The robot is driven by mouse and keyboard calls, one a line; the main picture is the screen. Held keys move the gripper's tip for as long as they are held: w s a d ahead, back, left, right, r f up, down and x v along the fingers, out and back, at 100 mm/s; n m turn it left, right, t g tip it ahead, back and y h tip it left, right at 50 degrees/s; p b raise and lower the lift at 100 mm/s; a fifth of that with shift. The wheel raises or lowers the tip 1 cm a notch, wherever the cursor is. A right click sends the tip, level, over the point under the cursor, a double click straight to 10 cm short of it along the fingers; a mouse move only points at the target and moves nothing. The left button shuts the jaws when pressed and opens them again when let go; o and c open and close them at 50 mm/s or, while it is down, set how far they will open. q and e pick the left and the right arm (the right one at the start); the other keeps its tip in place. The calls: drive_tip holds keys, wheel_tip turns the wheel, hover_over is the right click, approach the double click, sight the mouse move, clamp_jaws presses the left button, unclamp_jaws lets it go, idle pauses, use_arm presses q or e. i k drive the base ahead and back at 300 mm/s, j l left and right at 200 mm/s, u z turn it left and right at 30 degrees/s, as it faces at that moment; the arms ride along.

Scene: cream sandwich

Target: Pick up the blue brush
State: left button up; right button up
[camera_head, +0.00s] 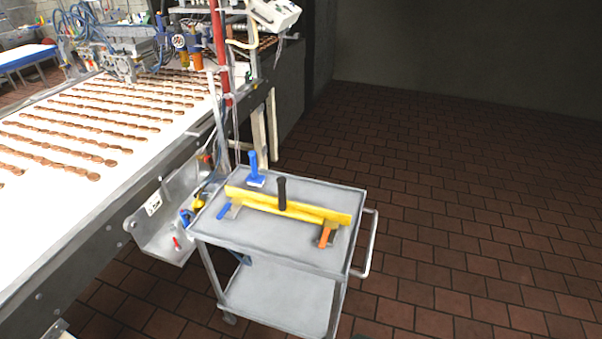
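A blue brush (255,172) stands near the back left of a grey cart's top shelf (290,250), its blue handle pointing up. Its base looks pale and rests on the shelf, behind a long yellow bar. Another blue-handled tool (224,211) lies flat near the shelf's left side, with a greyish end partly by the yellow bar. Neither of my grippers is in view.
The yellow bar (325,213) with a black upright handle (281,193) crosses the shelf. An orange-handled tool (325,237) lies at right. The cart handle (370,245) sticks out right. A conveyor (60,215) borders the left; tiled floor (480,220) is clear right.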

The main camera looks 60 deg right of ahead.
sight(253, 178)
drive_tip(key=z, duration=1.5)
